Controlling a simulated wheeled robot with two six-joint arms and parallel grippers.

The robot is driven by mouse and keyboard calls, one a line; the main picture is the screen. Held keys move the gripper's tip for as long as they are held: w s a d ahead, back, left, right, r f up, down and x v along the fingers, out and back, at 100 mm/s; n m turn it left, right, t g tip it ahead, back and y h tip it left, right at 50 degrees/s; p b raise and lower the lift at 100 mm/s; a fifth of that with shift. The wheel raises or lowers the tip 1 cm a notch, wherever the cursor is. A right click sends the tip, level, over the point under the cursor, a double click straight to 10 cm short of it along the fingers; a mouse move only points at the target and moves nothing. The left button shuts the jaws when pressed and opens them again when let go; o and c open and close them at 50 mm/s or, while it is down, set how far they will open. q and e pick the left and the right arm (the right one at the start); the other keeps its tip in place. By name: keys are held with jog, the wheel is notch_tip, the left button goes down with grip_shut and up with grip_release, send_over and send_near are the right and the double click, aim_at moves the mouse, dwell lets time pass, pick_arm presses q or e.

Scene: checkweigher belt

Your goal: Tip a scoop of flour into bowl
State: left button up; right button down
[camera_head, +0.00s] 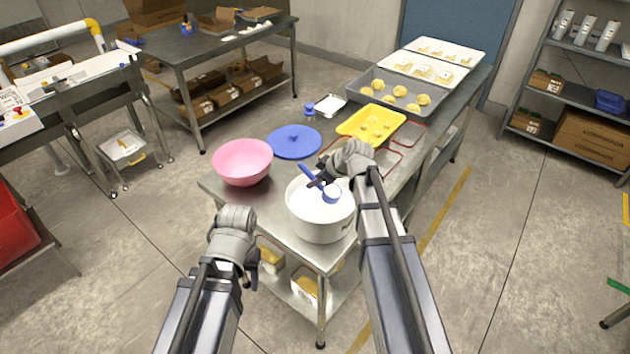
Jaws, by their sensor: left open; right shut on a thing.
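A pink bowl (242,160) stands upright near the left edge of the steel table. A white flour tub (318,222) stands to its right at the near corner of the table. My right gripper (322,182) is above the tub, shut on a blue scoop (331,193). The scoop's cup is over the tub's mouth and looks white inside. I cannot tell whether the cup touches the flour. My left gripper (250,272) is low in front of the table's near edge, below the pink bowl, open and empty.
A blue lid (293,141) lies behind the bowl and tub. A yellow tray (371,124) with dough pieces, a grey tray (394,96) and white trays (428,69) fill the table's far part. Shelves (577,90) stand at right, a checkweigher at left.

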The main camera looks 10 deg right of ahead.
jog(key=shift+r+p, duration=1.75)
jog(key=shift+r, duration=0.3)
jog(key=shift+f, duration=0.2)
jog(key=shift+r, duration=0.1)
